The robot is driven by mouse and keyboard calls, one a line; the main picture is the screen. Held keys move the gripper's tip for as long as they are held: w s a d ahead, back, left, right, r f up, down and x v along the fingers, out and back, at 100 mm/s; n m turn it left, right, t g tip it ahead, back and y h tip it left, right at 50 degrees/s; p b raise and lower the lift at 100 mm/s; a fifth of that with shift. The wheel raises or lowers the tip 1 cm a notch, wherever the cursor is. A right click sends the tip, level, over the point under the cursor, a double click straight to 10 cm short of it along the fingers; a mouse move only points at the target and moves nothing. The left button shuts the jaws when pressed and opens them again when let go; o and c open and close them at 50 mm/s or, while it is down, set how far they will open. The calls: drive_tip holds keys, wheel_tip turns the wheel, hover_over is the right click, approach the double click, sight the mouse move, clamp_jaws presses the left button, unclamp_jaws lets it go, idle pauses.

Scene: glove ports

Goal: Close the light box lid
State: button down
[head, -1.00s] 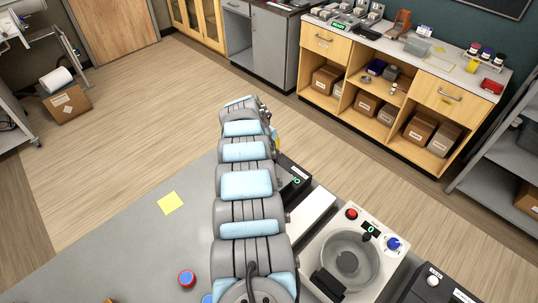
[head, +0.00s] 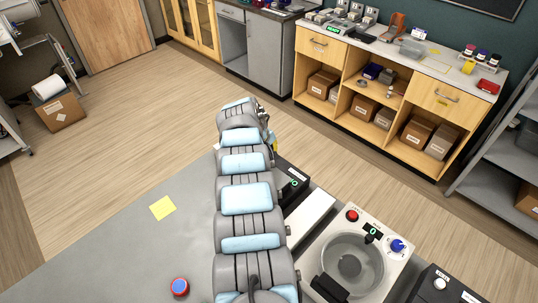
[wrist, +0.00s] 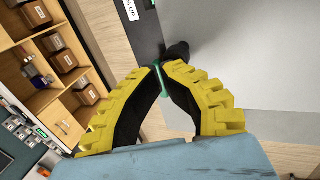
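My gripper (wrist: 160,66) shows in the wrist view, with two curved yellow fingers and black inner faces. Their tips come together, with a thin teal strip (wrist: 163,84) between them; I cannot tell whether it is held. Beyond the tips are a grey panel (wrist: 145,30) with partly cut-off "UP" lettering, a black knob (wrist: 178,51) and a broad pale plate (wrist: 250,55). I cannot tell for sure which of these is the light box lid. In the head view my arm hides the gripper. A pale flat-topped box (head: 310,217) stands just right of my arm, partly hidden.
A white device with a round bowl (head: 352,264) and a dark box with a white button (head: 440,284) are at right. A yellow note (head: 163,208) and red-blue button (head: 180,287) lie left on clear grey bench.

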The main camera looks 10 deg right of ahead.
drive_tip(key=shift+s+f, duration=0.1)
drive_tip(key=shift+f, duration=0.05)
wheel_tip(320, 180, up, 5)
drive_tip(key=p, duration=0.4)
drive_tip(key=shift+f, duration=0.15)
wheel_tip(320, 180, up, 10)
drive_tip(key=b, duration=0.1)
drive_tip(key=shift+f, duration=0.2)
